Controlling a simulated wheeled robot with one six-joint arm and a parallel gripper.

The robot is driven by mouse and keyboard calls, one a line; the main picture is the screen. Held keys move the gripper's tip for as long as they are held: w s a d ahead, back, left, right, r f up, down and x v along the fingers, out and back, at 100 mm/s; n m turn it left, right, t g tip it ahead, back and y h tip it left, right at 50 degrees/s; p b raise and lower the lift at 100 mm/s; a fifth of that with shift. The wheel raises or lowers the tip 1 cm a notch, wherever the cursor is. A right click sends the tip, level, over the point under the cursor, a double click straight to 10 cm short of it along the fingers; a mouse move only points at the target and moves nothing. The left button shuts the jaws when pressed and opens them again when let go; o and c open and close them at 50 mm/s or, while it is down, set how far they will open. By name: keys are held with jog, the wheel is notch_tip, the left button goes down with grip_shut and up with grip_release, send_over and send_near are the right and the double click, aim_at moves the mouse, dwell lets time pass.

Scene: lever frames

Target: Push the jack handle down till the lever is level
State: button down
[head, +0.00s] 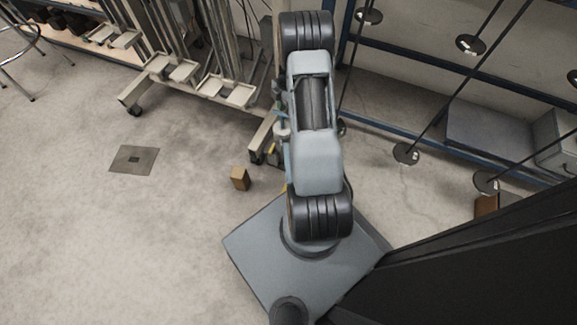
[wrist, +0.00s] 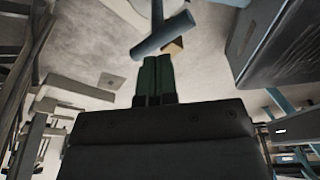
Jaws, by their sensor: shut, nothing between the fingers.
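My gripper (wrist: 154,68) shows in the wrist view as two dark green fingers side by side, shut and empty. Just beyond the fingertips is a blue-grey T-shaped bar (wrist: 163,35), which looks like the jack handle. Its crossbar slants up to the right and its stem runs to the top edge. The fingertips look close below the crossbar; I cannot tell whether they touch. In the head view my arm covers the gripper and most of what lies behind it. I cannot tell the lever's angle.
A small wooden block (head: 240,179) stands on the floor left of my arm; it also shows behind the bar (wrist: 172,47). A wheeled rack (head: 200,80) stands at the back and blue-framed shelving (head: 440,70) at the right. Open floor lies left, around a square floor plate (head: 134,159).

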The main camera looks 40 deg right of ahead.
aim_at(283, 115)
jog(key=shift+f, duration=0.15)
dwell(0.3)
jog(key=shift+f+b, duration=2.55)
jog(key=shift+f, duration=0.5)
jog(key=shift+r, duration=0.25)
jog(key=shift+r+p, duration=3)
jog(key=shift+r, duration=1.55)
